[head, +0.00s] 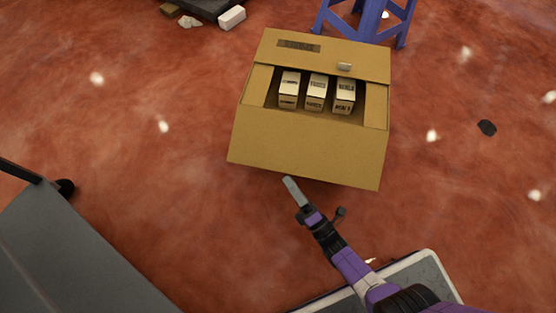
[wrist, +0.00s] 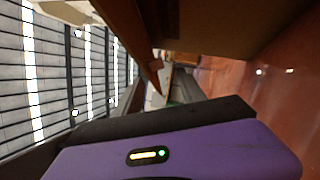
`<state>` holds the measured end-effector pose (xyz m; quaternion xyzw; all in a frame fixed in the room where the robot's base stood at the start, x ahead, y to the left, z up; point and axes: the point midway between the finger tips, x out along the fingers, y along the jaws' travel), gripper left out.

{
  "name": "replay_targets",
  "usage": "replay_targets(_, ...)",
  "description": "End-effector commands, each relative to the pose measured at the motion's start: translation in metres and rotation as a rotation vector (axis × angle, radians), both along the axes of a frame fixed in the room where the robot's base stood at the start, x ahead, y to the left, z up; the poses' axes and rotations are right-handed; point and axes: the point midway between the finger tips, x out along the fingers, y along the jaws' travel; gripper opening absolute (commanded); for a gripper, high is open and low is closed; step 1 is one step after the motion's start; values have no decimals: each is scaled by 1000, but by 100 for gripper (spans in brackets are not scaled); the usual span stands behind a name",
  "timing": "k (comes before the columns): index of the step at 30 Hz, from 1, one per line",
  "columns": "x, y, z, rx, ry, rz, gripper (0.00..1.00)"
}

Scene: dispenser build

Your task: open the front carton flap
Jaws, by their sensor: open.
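A brown cardboard carton (head: 305,145) sits on the red floor in the head view. Its top is partly open, and several small white-topped boxes (head: 315,92) stand in a row inside. A wide flap (head: 320,55) with a dark label and a small pale tab lies along the far side. I cannot tell whether the tan panel nearest me is the front flap or the front wall. My gripper (head: 314,195) is open and empty, just below the carton's near edge. In the wrist view, a dark brown surface (wrist: 215,30), likely the carton, fills the top.
A purple stand (head: 370,20) is close behind the carton. A white block (head: 231,17) and a dark slab lie at the top left. A grey surface (head: 75,255) is at the lower left.

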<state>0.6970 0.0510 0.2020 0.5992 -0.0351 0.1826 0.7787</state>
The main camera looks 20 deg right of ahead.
Motion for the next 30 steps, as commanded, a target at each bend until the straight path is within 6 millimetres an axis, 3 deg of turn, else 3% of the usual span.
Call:
replay_targets(8,3,-4,6,-18,-35,-21,47)
replay_targets(21,59,10,24,-16,-34,-18,47)
replay_targets(30,72,13,28,-15,-32,-20,47)
